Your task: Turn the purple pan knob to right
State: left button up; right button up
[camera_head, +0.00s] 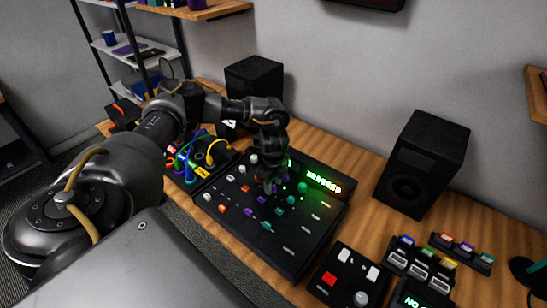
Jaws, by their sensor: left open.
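A black mixer panel (216,194) lies on the wooden desk, with rows of small white, purple and green knobs and lit green and yellow indicators. Purple knobs show on its middle part, one of them (263,198) just in front of my gripper. Which one is the pan knob I cannot tell. My left gripper (269,184) points down over the middle of the panel, open, with its tips close to the knobs. It hides part of the knob rows, and I cannot tell whether it touches a knob. My right gripper is not in view.
Black speakers stand behind the panel (254,80) and to its right (421,165). Coloured cables (203,152) lie at the panel's left. A small box with red and white buttons (349,277) and a rack of coloured-topped switches (421,268) are at the front right.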

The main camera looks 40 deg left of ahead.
pick_arm(q)
jog(key=shift+f, duration=0.4)
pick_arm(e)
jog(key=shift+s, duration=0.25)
pick_arm(q)
jog(key=shift+c, duration=0.4)
grip_shut()
